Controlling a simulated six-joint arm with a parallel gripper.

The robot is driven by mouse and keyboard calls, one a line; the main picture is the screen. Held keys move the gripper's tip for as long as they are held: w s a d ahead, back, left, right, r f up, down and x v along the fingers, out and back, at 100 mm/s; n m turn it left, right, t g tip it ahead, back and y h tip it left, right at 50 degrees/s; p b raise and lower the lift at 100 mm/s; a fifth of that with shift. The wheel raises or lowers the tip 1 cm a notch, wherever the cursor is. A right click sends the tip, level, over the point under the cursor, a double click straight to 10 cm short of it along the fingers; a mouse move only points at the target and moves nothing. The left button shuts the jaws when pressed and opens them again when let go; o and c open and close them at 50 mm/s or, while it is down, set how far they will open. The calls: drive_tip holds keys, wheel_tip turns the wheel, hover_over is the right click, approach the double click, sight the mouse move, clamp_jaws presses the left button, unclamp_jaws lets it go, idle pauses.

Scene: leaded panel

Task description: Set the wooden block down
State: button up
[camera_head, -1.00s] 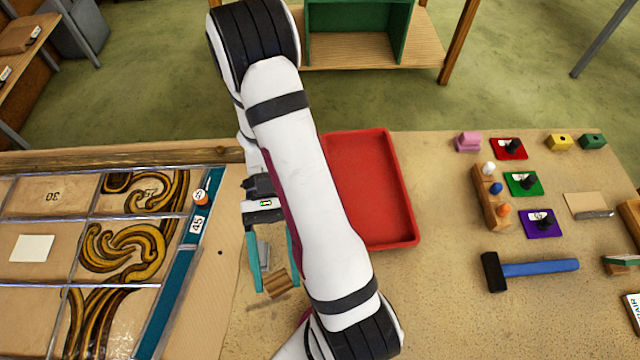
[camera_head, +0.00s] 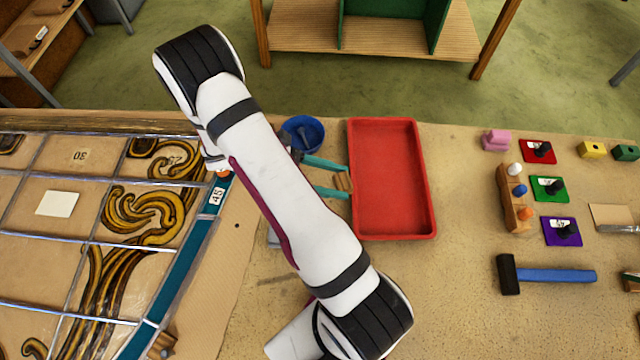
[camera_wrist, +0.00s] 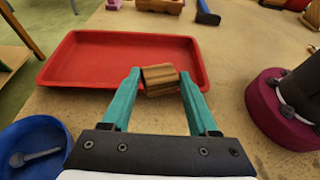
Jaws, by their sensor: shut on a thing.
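The wooden block (camera_head: 343,182) is a small brown piece with striped grain. My gripper (camera_head: 342,180) is shut on it, with a teal finger on each side. In the head view they are just left of the red tray's left edge. In the wrist view the block (camera_wrist: 158,76) sits between the fingertips of my gripper (camera_wrist: 160,80) and overlaps the tray's near rim. I cannot tell how high it is above the bench. My arm hides part of the gripper in the head view.
The red tray (camera_head: 432,215) is empty. A blue bowl (camera_head: 304,130) stands left of the tray and holds a grey tool in the wrist view. The leaded panel (camera_head: 110,210) fills the left. A hammer (camera_head: 545,275) and coloured pieces lie right. Bench (camera_head: 460,290) below the tray is clear.

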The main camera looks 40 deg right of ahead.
drive_tip(key=w+a+f, duration=0.1)
drive_tip(key=w, duration=0.1)
drive_tip(key=w+a+f, duration=0.1)
drive_tip(key=w+f, duration=0.1)
drive_tip(key=shift+a+f, duration=0.15)
drive_tip(key=shift+a, duration=0.05)
drive_tip(key=shift+f, duration=1.85)
drive_tip(key=o, duration=1.3)
